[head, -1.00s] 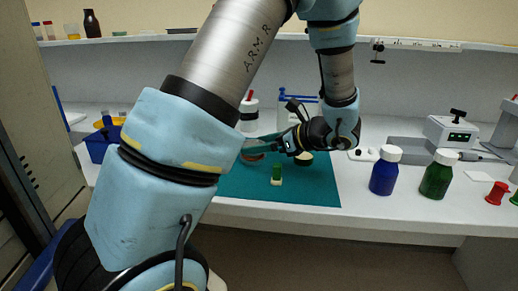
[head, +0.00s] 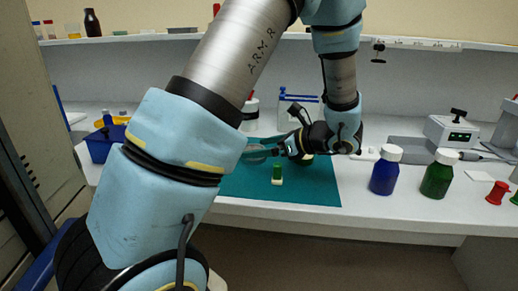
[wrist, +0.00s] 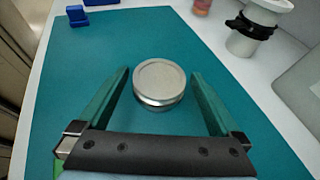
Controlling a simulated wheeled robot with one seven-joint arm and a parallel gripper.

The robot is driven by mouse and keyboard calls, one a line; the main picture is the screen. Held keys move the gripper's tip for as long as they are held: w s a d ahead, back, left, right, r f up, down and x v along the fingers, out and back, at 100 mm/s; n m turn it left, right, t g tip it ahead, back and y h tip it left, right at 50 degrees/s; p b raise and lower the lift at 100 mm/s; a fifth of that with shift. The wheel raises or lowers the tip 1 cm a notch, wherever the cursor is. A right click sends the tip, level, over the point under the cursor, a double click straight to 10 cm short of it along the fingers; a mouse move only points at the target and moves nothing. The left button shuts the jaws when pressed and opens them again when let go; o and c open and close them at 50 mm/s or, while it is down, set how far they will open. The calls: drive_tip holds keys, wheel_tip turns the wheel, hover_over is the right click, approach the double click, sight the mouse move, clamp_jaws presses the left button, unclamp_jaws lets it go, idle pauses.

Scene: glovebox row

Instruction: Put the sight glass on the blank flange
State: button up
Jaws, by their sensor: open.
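A round, pale grey metal piece (wrist: 160,82) with a raised rim lies on the teal mat (wrist: 88,60) in the wrist view. A dark line and a shiny lower band show under its top, as in two stacked discs. I cannot tell for sure which part is the sight glass and which the blank flange. My gripper (wrist: 160,88) is open, with one finger on each side of the piece and small gaps to both. In the head view my gripper (head: 262,150) is low over the mat, and the piece (head: 254,157) is partly hidden by the arm and fingers.
A green-and-white vial (head: 277,173) stands near the mat's front. A blue bottle (head: 384,172) and a green bottle (head: 438,175) stand to the right. A blue bin (head: 103,145) is at left. A white container with a black clamp (wrist: 258,25) stands beyond the mat.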

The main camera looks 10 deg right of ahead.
drive_tip(key=b+v, duration=0.1)
drive_tip(key=v, duration=1)
drive_tip(key=shift+d, duration=0.1)
drive_tip(key=shift+s+d, duration=0.1)
